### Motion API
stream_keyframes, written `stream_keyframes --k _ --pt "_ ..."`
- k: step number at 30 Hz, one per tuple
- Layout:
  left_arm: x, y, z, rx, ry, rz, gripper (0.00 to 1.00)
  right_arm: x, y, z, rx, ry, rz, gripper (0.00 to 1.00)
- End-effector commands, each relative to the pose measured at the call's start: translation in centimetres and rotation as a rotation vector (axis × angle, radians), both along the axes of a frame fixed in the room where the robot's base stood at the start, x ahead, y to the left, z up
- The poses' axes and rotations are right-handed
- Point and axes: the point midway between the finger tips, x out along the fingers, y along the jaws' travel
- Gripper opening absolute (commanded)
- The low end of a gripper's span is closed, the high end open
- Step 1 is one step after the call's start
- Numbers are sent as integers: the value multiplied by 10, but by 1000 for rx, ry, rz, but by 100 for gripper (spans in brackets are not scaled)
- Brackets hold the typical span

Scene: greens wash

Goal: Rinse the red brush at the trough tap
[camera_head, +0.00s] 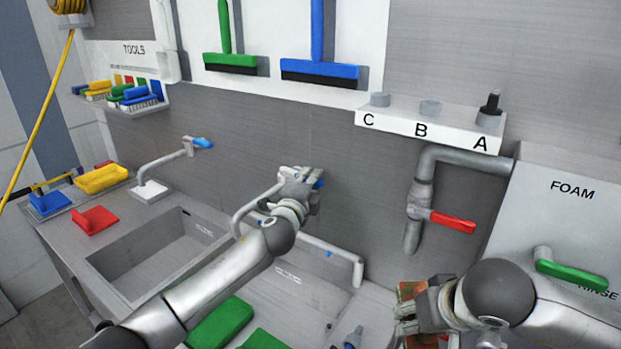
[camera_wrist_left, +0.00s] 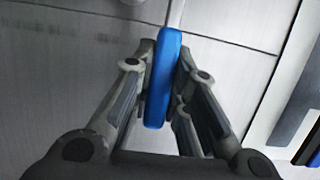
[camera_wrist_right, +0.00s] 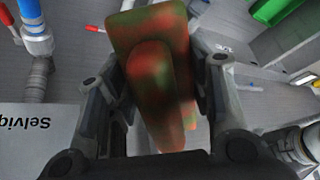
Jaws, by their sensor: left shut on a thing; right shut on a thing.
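The red brush (camera_wrist_right: 148,45) has green smears over its red surface in the right wrist view. My right gripper (camera_head: 408,312) is shut on it; in the head view only a small part of the brush (camera_head: 411,289) shows beside the fingers. My left gripper (camera_head: 308,183) is shut on the blue lever (camera_wrist_left: 164,80) of a tap at the back wall. That tap's grey spout (camera_head: 243,216) curves down to the left, partly hidden by my left arm. I see no clear water stream. The brush is well to the right of this spout.
A second blue-levered tap (camera_head: 202,142) stands at the left by an empty basin (camera_head: 150,258). A grey pipe with a red lever (camera_head: 453,222) hangs above my right gripper. Green blocks (camera_head: 222,321) lie at the front. A foam panel (camera_head: 560,220) with a green lever is at right.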

Motion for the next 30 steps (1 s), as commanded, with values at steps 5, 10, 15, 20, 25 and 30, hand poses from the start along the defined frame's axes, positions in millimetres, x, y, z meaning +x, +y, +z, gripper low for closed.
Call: stream_keyframes --k 5,10,15,20,25,30 --pt "-4 5 0 2 5 -101 0 0 0 16 0 -1 0 33" --pt "-9 8 -2 1 4 -157 0 0 0 22 0 -1 0 33" --pt "-10 7 -3 -1 4 -169 0 0 0 21 0 -1 0 33" --pt "-10 7 -3 -1 5 -168 0 0 0 21 0 -1 0 33" --pt "-10 8 -3 -1 4 -168 32 0 0 21 0 -1 0 33" --pt "-9 7 -2 -1 2 -168 38 0 0 21 0 -1 0 33"
